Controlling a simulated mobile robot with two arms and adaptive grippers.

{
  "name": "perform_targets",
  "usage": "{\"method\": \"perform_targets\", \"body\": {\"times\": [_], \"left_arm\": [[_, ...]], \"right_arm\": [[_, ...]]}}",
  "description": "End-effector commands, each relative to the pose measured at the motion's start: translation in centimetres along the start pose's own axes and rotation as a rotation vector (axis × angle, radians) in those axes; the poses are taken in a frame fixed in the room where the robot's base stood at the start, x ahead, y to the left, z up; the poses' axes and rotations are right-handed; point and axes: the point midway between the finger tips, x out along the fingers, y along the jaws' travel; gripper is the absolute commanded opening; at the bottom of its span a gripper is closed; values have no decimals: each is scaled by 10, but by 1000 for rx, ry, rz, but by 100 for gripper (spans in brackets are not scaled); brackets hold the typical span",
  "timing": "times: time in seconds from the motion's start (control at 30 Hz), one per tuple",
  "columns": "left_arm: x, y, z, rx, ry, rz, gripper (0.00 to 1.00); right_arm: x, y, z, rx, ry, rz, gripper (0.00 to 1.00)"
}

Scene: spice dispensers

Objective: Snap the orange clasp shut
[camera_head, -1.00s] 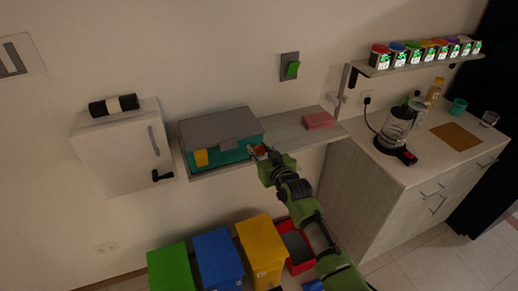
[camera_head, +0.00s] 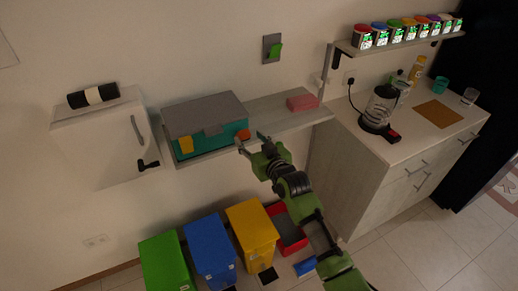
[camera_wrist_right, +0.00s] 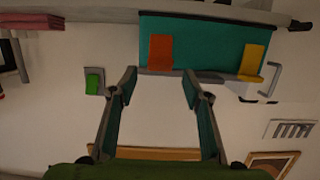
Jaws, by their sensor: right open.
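A teal box with a grey lid (camera_head: 205,113) sits on the wall shelf. The orange clasp (camera_head: 243,134) is at the right end of its front, and a yellow clasp (camera_head: 186,145) is at the left end. In the right wrist view, which looks upside down, the orange clasp (camera_wrist_right: 160,52) lies flat-looking on the teal front, left of the yellow one (camera_wrist_right: 251,62). I cannot tell whether the orange clasp is latched. My right gripper (camera_head: 253,142) is open and empty, just in front of the orange clasp. Its fingertips (camera_wrist_right: 160,84) seem apart from it. My left gripper is out of view.
A pink block (camera_head: 302,103) lies on the shelf to the right of the box. A white wall cabinet (camera_head: 105,140) stands close on the left. Several coloured bins, one of them yellow (camera_head: 252,236), stand below. The shelf between box and pink block is clear.

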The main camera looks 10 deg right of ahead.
Motion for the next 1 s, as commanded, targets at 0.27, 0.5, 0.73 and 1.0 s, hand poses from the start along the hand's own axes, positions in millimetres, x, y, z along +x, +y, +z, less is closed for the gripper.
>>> {"method": "perform_targets", "body": {"times": [0.27,0.5,0.73,1.0], "left_arm": [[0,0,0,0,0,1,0],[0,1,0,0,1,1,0],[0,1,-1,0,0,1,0],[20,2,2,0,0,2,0]], "right_arm": [[-47,1,1,-2,-1,1,44],[-65,0,0,-1,0,1,44],[-67,0,0,-1,-1,1,44],[-68,11,20,-65,33,24,0]]}}
